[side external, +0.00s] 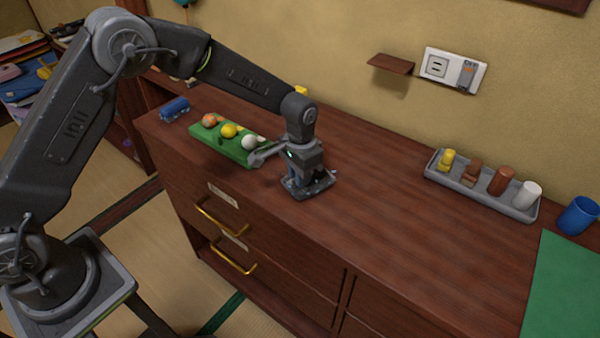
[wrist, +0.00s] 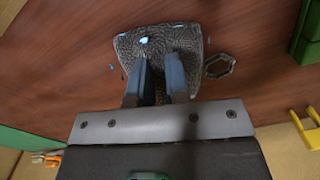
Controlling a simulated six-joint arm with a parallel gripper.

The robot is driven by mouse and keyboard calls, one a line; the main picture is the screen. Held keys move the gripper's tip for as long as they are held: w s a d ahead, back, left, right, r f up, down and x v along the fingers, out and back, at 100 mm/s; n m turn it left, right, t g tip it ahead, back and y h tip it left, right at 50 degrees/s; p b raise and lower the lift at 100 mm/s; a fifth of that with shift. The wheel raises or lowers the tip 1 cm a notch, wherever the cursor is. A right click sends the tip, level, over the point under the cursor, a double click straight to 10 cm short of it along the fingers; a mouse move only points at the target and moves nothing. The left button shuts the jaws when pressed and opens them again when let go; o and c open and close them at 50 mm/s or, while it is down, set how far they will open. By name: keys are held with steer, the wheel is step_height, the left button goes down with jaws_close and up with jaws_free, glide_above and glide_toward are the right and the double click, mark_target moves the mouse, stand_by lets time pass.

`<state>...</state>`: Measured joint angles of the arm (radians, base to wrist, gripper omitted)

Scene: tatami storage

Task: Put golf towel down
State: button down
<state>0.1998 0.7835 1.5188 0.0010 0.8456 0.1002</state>
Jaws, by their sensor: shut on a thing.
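The golf towel (side external: 318,187) is a dark grey, patterned, flat piece, low at the top of the wooden chest. In the wrist view the towel (wrist: 160,42) lies spread under the fingers, with a dark hexagonal ring (wrist: 219,66) beside its right edge. My gripper (side external: 303,180) points down over the towel, near the chest's front edge. In the wrist view my gripper (wrist: 161,82) has its two blue-grey fingers close together, shut on the towel. The pinched part is hidden between the fingers. I cannot tell whether the towel fully rests on the wood.
A green tray (side external: 232,150) with orange, yellow and white balls sits just left of my gripper. A blue object (side external: 174,108) lies farther left. A grey tray (side external: 481,187) of small items, a blue cup (side external: 578,215) and a green mat (side external: 565,290) are right. The chest top (side external: 400,230) between is clear.

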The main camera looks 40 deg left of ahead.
steer(key=shift+f, duration=0.25)
steer(key=c, duration=1)
jaws_free()
steer(key=shift+c, duration=0.2)
steer(key=shift+r, duration=0.1)
steer(key=s+a+r+t, duration=0.1)
steer(key=s+a+r, duration=0.1)
steer(key=r, duration=0.8)
steer(key=s+a+r, duration=0.1)
steer(key=s+r, duration=0.2)
steer(key=r, duration=0.7)
steer(key=s+a+r+n+t, duration=0.1)
steer(key=s+a+t, duration=0.1)
steer(key=s, duration=0.9)
steer(key=s+a+r+n+t, duration=0.2)
steer(key=s+a, duration=0.3)
steer(key=s, duration=0.7)
steer(key=shift+r+t, duration=0.15)
steer(key=shift+t, duration=0.15)
